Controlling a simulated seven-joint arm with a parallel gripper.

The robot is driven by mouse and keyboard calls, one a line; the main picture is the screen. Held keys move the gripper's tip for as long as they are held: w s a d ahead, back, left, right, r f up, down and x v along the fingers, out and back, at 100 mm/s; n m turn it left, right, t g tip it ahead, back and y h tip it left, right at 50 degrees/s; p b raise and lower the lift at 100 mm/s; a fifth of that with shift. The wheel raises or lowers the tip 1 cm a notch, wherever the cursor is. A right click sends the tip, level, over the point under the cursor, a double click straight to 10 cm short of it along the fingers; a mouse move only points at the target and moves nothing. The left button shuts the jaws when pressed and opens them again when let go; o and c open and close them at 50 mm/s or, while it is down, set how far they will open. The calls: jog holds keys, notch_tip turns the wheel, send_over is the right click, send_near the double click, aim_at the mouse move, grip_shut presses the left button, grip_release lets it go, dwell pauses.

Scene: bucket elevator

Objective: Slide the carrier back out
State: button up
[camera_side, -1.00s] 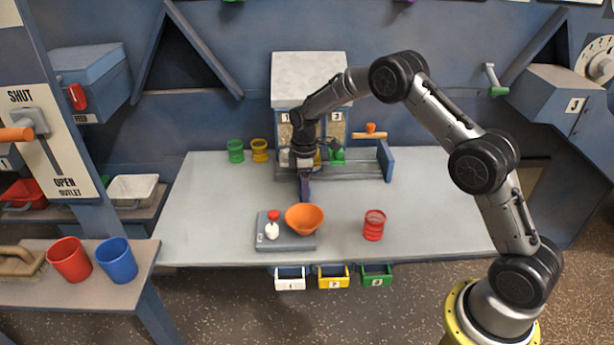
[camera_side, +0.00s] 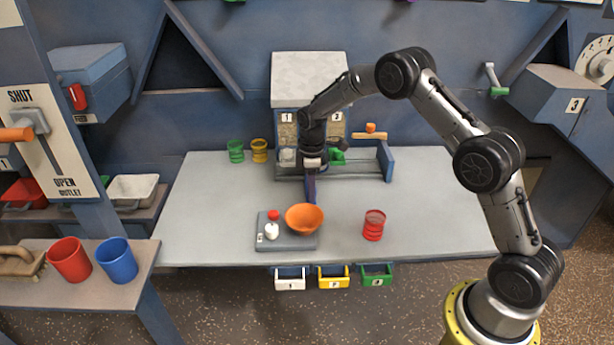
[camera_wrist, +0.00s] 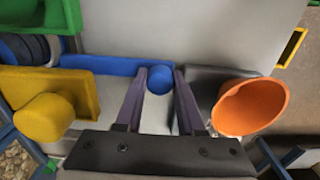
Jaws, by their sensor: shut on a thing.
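In the wrist view my gripper (camera_wrist: 158,88) has its two purple fingers on either side of a round blue knob (camera_wrist: 158,79). The knob sits at the end of a long blue bar (camera_wrist: 105,66), which looks like part of the carrier. A white bucket (camera_side: 287,157) and a green bucket (camera_side: 338,157) flank my wrist; a yellow block with a knob (camera_wrist: 45,118) shows in the wrist view. The carrier's body is largely hidden.
A red cup (camera_side: 374,225) stands further right. Green (camera_side: 236,151) and yellow (camera_side: 259,150) cups stand left. The bench's left middle is clear.

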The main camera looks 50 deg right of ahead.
jog(key=shift+s+d, duration=5.8)
jog(key=shift+d, duration=0.1)
jog(key=shift+a, duration=0.1)
jog(key=o, duration=1)
jog(key=shift+c, duration=0.2)
notch_tip(320, 180, up, 12)
jog(key=shift+w+a, duration=0.1)
